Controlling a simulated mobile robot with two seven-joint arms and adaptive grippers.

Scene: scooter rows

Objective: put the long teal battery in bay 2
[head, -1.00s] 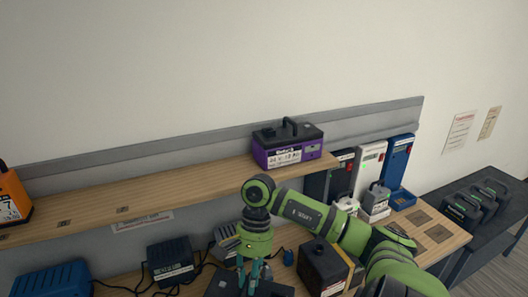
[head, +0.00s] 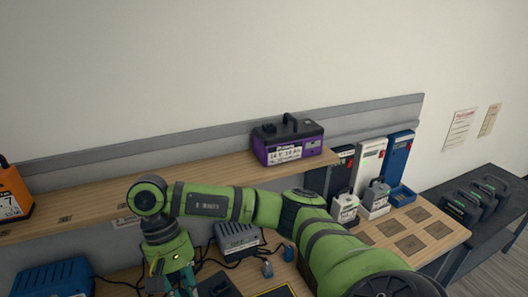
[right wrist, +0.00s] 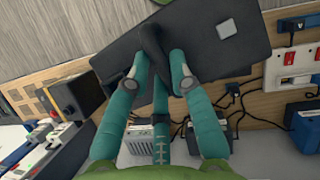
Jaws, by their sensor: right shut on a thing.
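My right gripper (head: 178,284) is low in the head view, left of centre, with its arm coming in from the right. In the right wrist view its teal fingers (right wrist: 160,80) are shut on the black handle of a long dark battery (right wrist: 215,60). Only its dark top and a light square patch show; its side colour is hidden, so I cannot tell if it is teal. Part of it shows at the bottom of the head view (head: 218,286). Upright black, white (head: 369,165) and blue (head: 398,158) units stand at the bench's right; no bay number is readable. My left gripper is not in view.
A purple battery (head: 288,141) and an orange one (head: 12,194) stand on the shelf. A grey charger (head: 237,238) and a blue one (head: 55,278) stand below. White (head: 345,207) and grey small batteries stand before the upright units. Dark square pads (head: 410,244) lie bare at right.

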